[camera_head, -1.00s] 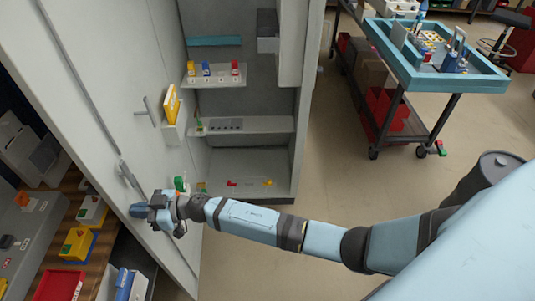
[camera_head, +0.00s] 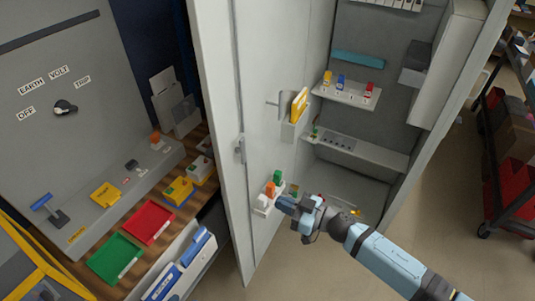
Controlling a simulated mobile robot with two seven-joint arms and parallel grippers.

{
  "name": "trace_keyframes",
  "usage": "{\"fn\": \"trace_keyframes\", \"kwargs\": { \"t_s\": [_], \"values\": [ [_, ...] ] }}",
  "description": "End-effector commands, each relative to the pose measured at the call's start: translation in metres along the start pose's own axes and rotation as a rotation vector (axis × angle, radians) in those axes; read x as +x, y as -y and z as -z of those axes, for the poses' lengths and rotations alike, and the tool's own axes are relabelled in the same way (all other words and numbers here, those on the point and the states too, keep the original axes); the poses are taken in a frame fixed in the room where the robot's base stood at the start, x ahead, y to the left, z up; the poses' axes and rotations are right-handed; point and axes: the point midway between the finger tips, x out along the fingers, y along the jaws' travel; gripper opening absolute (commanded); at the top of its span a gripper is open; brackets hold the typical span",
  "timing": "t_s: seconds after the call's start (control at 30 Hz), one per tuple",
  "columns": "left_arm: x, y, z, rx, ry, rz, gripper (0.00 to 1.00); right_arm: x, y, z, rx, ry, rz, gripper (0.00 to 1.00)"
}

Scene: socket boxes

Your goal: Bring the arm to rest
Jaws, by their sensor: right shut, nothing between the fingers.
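My right arm (camera_head: 385,262) comes in from the lower right. My right gripper (camera_head: 286,205) is shut and empty. In the picture it lies in front of the open cabinet's lower part, beside a small white holder (camera_head: 262,205) with orange and green pieces on the door's inner side. I cannot tell whether the gripper touches the holder. My left gripper is not in view.
The grey cabinet door (camera_head: 228,120) stands open. Shelves inside hold coloured pieces (camera_head: 341,82). A cart (camera_head: 508,150) stands at right; floor between is clear.

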Motion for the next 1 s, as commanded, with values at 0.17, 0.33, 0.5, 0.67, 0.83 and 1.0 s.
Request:
{"fn": "trace_keyframes", "kwargs": {
  "t_s": [0.17, 0.33, 0.5, 0.67, 0.83, 1.0],
  "values": [
    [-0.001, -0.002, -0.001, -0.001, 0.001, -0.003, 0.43, 0.0, 0.001, 0.0, 0.002, -0.003, -0.006, 0.0],
    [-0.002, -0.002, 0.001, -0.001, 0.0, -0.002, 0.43, -0.01, 0.015, -0.003, 0.024, -0.042, -0.123, 0.0],
    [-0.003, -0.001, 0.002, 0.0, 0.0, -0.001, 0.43, -0.051, 0.036, -0.021, 0.075, -0.016, -0.404, 0.0],
    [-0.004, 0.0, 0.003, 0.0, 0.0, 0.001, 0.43, -0.113, 0.062, -0.052, 0.137, 0.151, -0.637, 0.0],
    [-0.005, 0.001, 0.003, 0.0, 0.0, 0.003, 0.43, -0.178, 0.099, -0.084, 0.204, 0.376, -0.752, 0.0],
    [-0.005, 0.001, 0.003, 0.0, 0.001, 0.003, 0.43, -0.215, 0.127, -0.099, 0.241, 0.514, -0.769, 0.0]
  ]
}}
